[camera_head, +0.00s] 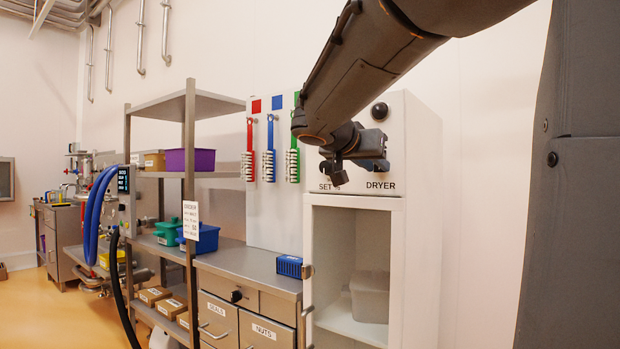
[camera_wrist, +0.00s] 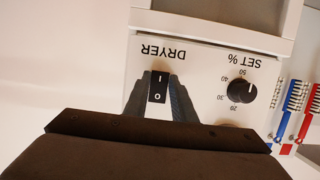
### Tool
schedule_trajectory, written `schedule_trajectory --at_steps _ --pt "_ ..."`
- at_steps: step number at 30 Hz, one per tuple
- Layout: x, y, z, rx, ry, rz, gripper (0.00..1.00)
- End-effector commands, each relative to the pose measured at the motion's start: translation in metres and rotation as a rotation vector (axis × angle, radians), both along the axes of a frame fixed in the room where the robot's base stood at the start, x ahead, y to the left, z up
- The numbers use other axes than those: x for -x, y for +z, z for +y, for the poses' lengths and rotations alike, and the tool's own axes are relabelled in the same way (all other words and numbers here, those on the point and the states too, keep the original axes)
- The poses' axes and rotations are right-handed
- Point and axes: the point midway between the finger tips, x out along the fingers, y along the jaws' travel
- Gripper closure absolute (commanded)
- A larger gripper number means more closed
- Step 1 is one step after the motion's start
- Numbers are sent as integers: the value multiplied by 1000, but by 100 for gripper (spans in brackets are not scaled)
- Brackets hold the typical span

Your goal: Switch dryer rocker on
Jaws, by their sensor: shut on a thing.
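The dryer (camera_head: 425,215) is a white cabinet at the right in the head view, labelled DRYER and SET %. Its black rocker (camera_wrist: 158,87) shows in the wrist view, marked I at the picture's upper end and O at the lower end. Which end is pressed in I cannot tell. My gripper (camera_wrist: 158,90) is at the panel, with one dark finger on each side of the rocker, shut on it. In the head view my gripper (camera_head: 357,166) covers the panel and hides the rocker.
A round black SET % knob (camera_wrist: 241,90) sits beside the rocker. The dryer's front is open, with a pale bin (camera_head: 370,297) inside. Coloured brushes (camera_head: 270,150) hang on a white board to the left. A blue container (camera_head: 288,266) stands on the counter.

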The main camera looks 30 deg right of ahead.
Motion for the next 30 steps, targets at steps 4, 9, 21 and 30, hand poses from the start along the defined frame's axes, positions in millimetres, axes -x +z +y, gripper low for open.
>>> schedule_trajectory --at_steps 4,9,21,30 --pt "0 -3 -1 26 -4 -12 99" --pt "0 -4 -2 54 -4 -23 99" --pt "1 -5 -2 117 -5 -51 99" --pt "3 -3 -2 141 -6 -59 99"
